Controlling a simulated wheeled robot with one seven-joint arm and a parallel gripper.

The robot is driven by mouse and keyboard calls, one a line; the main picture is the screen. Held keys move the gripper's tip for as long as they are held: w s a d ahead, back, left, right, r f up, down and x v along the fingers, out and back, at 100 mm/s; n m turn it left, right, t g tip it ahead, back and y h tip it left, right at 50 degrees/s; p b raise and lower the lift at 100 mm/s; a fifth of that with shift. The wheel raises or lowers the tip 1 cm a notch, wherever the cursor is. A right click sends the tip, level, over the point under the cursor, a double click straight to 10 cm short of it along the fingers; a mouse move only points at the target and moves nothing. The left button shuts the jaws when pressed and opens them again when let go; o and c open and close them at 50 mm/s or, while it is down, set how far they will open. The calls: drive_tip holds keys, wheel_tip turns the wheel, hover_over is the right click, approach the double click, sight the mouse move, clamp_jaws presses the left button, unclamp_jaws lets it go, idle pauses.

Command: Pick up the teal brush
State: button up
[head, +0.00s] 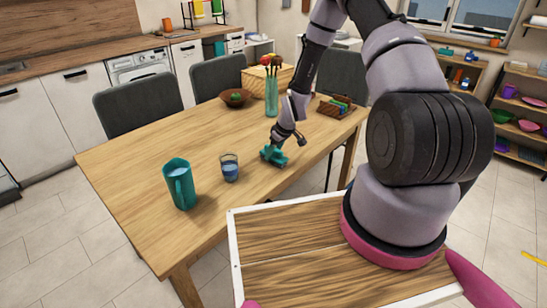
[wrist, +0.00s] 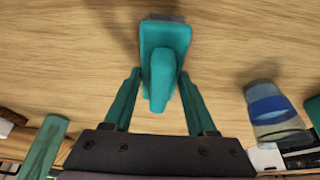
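The teal brush (wrist: 165,52) lies on the wooden table, with its raised handle pointing toward my gripper in the wrist view. My gripper (wrist: 160,98) is open, and its two teal fingers stand on either side of the handle. Gaps show between the handle and both fingers, so it is not clasped. In the head view my gripper (head: 274,150) is low over the table's right part. There the teal of the brush and the fingers blends together, and I cannot separate them clearly.
A teal vase (head: 272,98), a brown bowl (head: 235,98) and a wooden rack (head: 337,107) are farther back. The table's (head: 140,150) left part is clear.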

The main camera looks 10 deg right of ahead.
clamp_jaws()
drive_tip(key=shift+r, duration=0.1)
wheel_tip(320, 180, up, 10)
drive_tip(key=shift+f, duration=0.1)
